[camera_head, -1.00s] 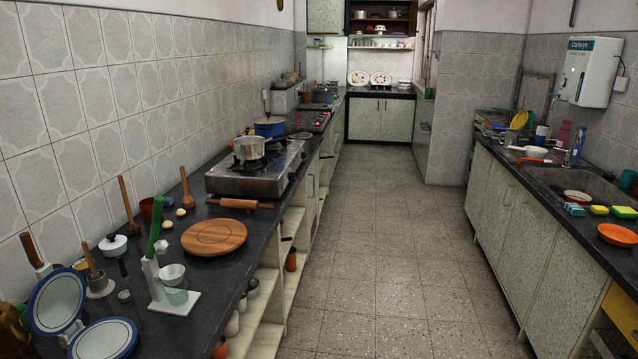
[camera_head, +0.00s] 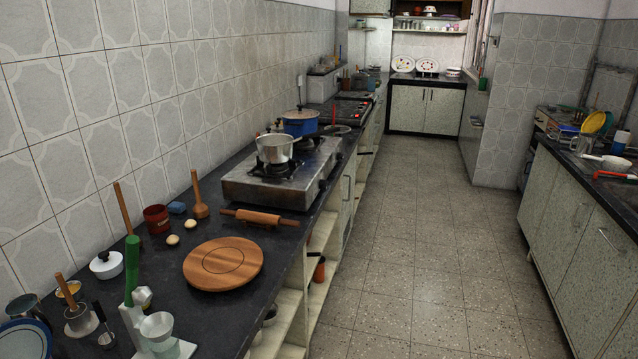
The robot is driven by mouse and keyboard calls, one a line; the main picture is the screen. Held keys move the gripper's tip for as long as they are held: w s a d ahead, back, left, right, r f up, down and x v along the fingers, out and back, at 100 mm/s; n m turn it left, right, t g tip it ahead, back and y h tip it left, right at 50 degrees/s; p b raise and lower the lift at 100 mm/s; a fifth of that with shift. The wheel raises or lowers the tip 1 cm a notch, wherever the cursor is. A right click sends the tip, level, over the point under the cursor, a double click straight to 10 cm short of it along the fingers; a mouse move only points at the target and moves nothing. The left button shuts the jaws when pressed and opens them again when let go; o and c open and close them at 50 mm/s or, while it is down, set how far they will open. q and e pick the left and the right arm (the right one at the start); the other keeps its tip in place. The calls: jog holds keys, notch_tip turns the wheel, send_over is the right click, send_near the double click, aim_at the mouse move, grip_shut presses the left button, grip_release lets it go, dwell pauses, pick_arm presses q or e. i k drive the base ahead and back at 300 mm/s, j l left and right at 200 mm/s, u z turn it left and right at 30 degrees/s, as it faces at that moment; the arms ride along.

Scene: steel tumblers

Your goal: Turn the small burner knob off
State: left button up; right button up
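A steel two-burner stove (camera_head: 262,190) stands on the dark counter (camera_head: 150,258) along the left wall. Small dark knobs sit on its aisle-facing side; one knob (camera_head: 322,184) shows near the front corner. Which knob is the small burner's, and how it is turned, is too small to tell. A steel pot (camera_head: 275,149) sits on the nearer burner. A blue pot (camera_head: 300,122) shows behind the stove. Neither of my grippers is in view.
A rolling pin (camera_head: 262,217) and a round wooden board (camera_head: 222,264) lie in front of the stove. Open shelves (camera_head: 292,304) are under the counter edge. The tiled floor aisle (camera_head: 425,250) is clear. A second counter (camera_head: 565,200) runs along the right.

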aim_at(323, 183)
jog(key=i+l+z, duration=0.4)
jog(key=i, duration=0.3)
jog(key=i+z, duration=0.35)
jog(key=i, duration=1.75)
jog(key=i+u, duration=0.4)
jog(key=i+l+u, duration=0.2)
jog(key=u, duration=0.15)
jog(key=i+l+u, duration=0.25)
jog(key=i+u, duration=0.15)
jog(key=i+l+u, duration=0.2)
jog(key=u, duration=0.2)
jog(key=i+l+u, duration=0.15)
jog(key=l+u, duration=0.25)
jog(key=i+l+u, duration=0.1)
jog(key=l+u, duration=0.15)
jog(key=u, duration=0.15)
jog(key=l+u, duration=0.7)
jog(key=l, duration=0.2)
jog(key=l+u, duration=0.35)
jog(key=l, duration=0.15)
